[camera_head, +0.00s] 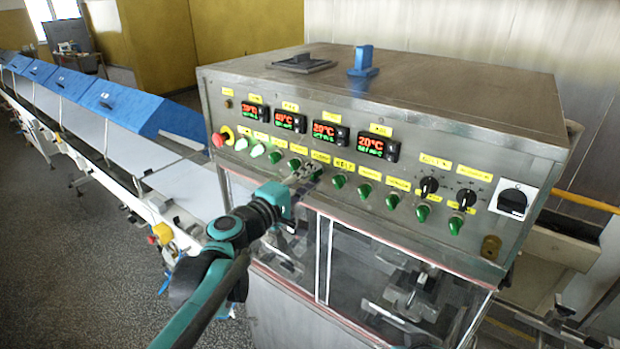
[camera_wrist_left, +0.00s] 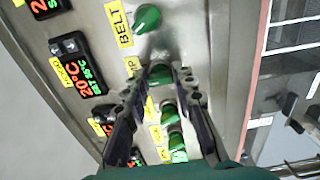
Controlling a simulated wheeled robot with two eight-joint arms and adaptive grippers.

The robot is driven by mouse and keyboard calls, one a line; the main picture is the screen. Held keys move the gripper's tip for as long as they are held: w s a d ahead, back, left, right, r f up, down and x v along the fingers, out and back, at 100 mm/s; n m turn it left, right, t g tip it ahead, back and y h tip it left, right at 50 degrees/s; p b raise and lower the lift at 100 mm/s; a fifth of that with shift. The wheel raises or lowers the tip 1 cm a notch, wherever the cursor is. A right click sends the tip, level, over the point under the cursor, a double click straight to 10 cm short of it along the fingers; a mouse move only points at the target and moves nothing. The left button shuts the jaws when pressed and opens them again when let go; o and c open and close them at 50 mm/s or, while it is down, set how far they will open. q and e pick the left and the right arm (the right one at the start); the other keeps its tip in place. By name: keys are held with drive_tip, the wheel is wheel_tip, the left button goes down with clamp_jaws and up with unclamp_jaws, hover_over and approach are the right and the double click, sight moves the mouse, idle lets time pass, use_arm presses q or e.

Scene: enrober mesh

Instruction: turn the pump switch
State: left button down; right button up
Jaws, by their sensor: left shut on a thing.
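The pump switch (camera_wrist_left: 160,74) is a green knob on the steel control panel, in the row below the displays. In the wrist view, a partly hidden yellow label ending in P is beside it. My left gripper (camera_wrist_left: 162,84) is shut on this knob, one finger on each side. In the head view my left gripper (camera_head: 311,171) reaches the panel at the row of knobs and mostly hides the switch. My right gripper is not in view.
The green BELT knob (camera_wrist_left: 147,17) is close beside the fingertips. Other green knobs (camera_head: 364,190) line the row. A red emergency button (camera_head: 218,140) is at the panel's left end, black rotary switches (camera_head: 429,186) at the right. A blue-covered conveyor (camera_head: 130,107) runs left.

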use_arm(q)
drive_tip(key=m, duration=0.5)
drive_tip(key=shift+f+m, duration=0.15)
drive_tip(key=shift+m, duration=0.25)
idle(0.4)
drive_tip(key=c, duration=1.2)
unclamp_jaws()
drive_tip(key=v, duration=1.2)
